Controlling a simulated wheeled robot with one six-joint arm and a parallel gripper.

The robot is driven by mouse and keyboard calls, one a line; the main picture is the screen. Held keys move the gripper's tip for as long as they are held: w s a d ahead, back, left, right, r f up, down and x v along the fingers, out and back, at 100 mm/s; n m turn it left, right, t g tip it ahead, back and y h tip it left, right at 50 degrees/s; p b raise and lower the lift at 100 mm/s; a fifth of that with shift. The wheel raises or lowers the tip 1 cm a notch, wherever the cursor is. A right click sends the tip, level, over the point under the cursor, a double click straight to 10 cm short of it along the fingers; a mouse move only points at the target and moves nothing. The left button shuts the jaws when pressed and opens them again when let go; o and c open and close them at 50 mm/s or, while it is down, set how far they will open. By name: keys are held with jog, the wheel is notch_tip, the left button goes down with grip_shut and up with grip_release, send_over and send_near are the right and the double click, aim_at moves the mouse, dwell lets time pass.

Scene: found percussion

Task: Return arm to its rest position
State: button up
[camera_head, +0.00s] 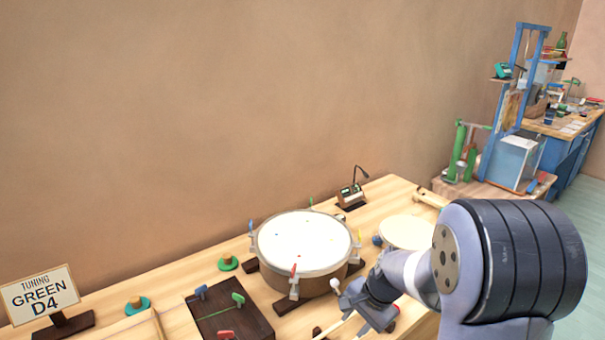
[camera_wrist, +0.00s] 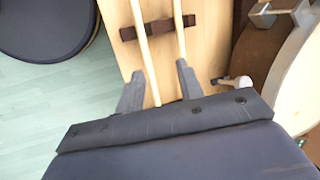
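My gripper (camera_head: 376,312) is over the front right of the wooden workbench (camera_head: 190,265), right of the drum (camera_head: 305,245). In the wrist view, my gripper (camera_wrist: 160,70) has its two fingers apart with nothing held between them. Two pale drumsticks (camera_wrist: 140,35) lie across a dark wooden rest (camera_wrist: 158,29) below and ahead of the fingers. A white-tipped mallet (camera_wrist: 235,83) lies beside the right finger; its white head (camera_head: 335,284) also shows in the head view. My arm hides part of the bench's right end.
A sign reading "TUNING GREEN D4" (camera_head: 40,292) stands at left. A dark board with coloured pegs (camera_head: 232,318) lies left of the drum. A small device with a bent stalk (camera_head: 350,195) and a round pale disc (camera_head: 405,231) are behind. Blue shelving (camera_head: 503,105) stands far right.

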jog(key=p, duration=0.1)
jog(key=r+n+g+p, duration=0.1)
jog(key=n+g+y+p, duration=0.1)
jog(key=shift+w+d+r, duration=0.15)
jog(key=shift+w+d, duration=0.15)
jog(key=shift+s+d+r+n+g+h+p, duration=0.15)
jog(key=shift+d+r+n+g+p, duration=0.25)
jog(key=shift+n+g+p, duration=0.8)
jog(key=shift+w+d+r+n+g+h+p, duration=0.1)
jog(key=shift+d+r+n+g+p, duration=0.5)
jog(key=shift+p, duration=1.05)
jog(key=shift+s+d+r+n+g+h+p, duration=0.1)
jog(key=shift+d+r+n+g+h+p, duration=0.1)
jog(key=shift+n+g+p, duration=1)
jog(key=shift+n, duration=0.3)
